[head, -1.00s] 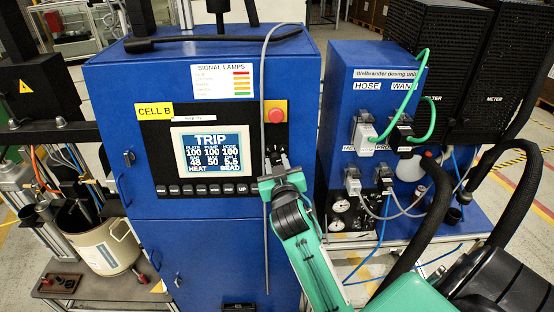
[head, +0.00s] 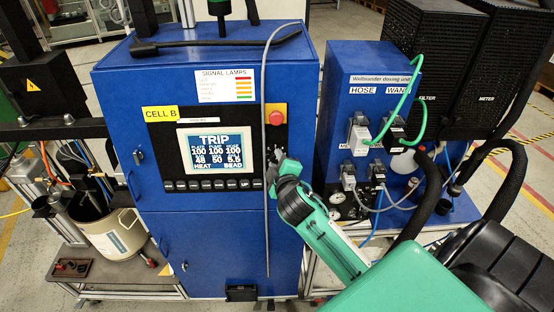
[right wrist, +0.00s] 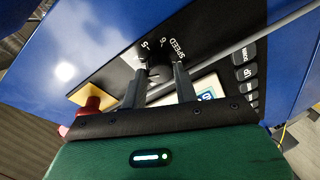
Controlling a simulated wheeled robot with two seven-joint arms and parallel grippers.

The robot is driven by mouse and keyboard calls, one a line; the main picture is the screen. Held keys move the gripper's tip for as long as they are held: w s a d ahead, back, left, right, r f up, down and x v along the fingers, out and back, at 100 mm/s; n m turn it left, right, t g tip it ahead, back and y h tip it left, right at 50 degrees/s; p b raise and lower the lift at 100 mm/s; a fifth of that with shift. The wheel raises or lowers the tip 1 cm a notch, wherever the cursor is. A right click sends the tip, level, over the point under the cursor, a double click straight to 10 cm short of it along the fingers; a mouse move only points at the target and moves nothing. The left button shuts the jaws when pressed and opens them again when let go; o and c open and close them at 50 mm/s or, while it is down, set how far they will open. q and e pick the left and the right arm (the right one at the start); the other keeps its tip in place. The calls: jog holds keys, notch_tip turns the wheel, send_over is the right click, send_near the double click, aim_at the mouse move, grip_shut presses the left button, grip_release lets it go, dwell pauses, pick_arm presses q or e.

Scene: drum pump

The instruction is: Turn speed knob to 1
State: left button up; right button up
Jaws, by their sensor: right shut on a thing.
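The dark speed knob (right wrist: 157,68) shows in the right wrist view on the black control panel, beside the word SPEED and the printed marks 5 and 6. My right gripper (right wrist: 161,74) has one finger on each side of the knob and is shut on it. In the head view my right gripper (head: 277,166) is at the right edge of the panel, below the red button, and hides the knob. Which mark the knob points to cannot be told. My left gripper is not in view.
A red button (head: 276,117) on a yellow plate sits just above the gripper. A thin grey hose (head: 266,215) hangs down the blue cabinet (head: 225,232) close to it. The screen (head: 216,151) reads TRIP. A blue dosing unit (head: 345,92) with cables stands to the right.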

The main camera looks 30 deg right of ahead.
jog(key=n+g, duration=0.1)
jog(key=n, duration=0.4)
jog(key=shift+w+d+r, duration=0.1)
jog(key=shift+r, duration=0.05)
jog(key=n+g+h, duration=0.1)
jog(key=n, duration=0.4)
jog(key=n+g, duration=0.1)
jog(key=n, duration=0.4)
jog(key=shift+w+r+h, duration=0.15)
jog(key=shift+h, duration=0.25)
jog(key=n+h, duration=0.1)
jog(key=n, duration=0.3)
jog(key=shift+g, duration=0.3)
jog(key=shift+n, duration=0.4)
jog(key=o, duration=0.7)
jog(key=shift+o, duration=1.4)
jog(key=shift+w, duration=0.1)
jog(key=shift+f, duration=0.25)
